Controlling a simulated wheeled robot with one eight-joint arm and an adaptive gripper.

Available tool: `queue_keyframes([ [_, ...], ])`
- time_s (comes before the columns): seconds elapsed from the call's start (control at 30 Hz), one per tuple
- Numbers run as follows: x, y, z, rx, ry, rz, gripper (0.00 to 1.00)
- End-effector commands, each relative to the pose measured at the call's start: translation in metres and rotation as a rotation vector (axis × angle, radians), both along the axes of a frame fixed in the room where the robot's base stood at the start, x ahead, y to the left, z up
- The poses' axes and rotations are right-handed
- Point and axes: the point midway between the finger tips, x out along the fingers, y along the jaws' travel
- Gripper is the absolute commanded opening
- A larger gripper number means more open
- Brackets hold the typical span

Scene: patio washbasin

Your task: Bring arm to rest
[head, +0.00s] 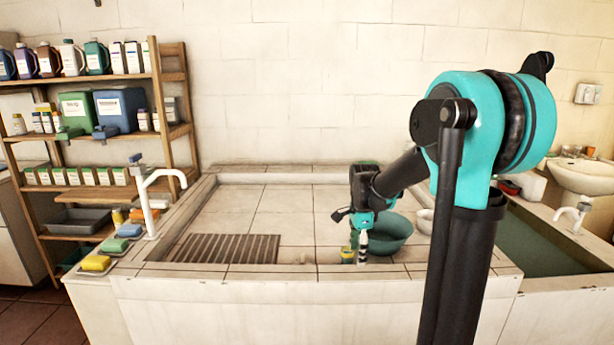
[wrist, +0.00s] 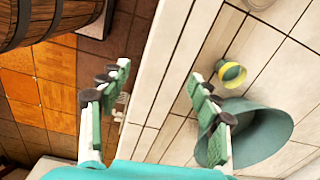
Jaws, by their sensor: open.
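My gripper (wrist: 158,100) is open and empty in the wrist view, its two green-padded fingers spread wide. In the head view my gripper (head: 362,222) hangs over the front right part of the tiled basin (head: 250,205). A teal bowl (wrist: 262,135) lies behind the right finger in the wrist view; it also shows in the head view (head: 392,236), beside the gripper. A small yellow and green cup (wrist: 232,74) stands near the bowl, and in the head view the cup (head: 347,256) is just left of the gripper. Whether the fingers touch the bowl I cannot tell.
A wooden shelf (head: 160,95) with bottles and boxes stands at the left. A white tap (head: 152,205) rises beside soaps and sponges (head: 97,263). A slatted drain (head: 225,248) lies in the basin. A water trough (head: 545,245) is at the right. The basin's middle is clear.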

Motion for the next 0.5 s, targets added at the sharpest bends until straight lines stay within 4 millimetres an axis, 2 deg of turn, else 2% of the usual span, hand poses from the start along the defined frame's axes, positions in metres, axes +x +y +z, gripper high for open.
queue_keyframes([
  [0.27, -0.03, -0.007, -0.007, -0.007, -0.05, 0.203, 0.63],
  [0.5, -0.075, -0.016, -0.021, -0.039, -0.122, 0.506, 0.63],
])
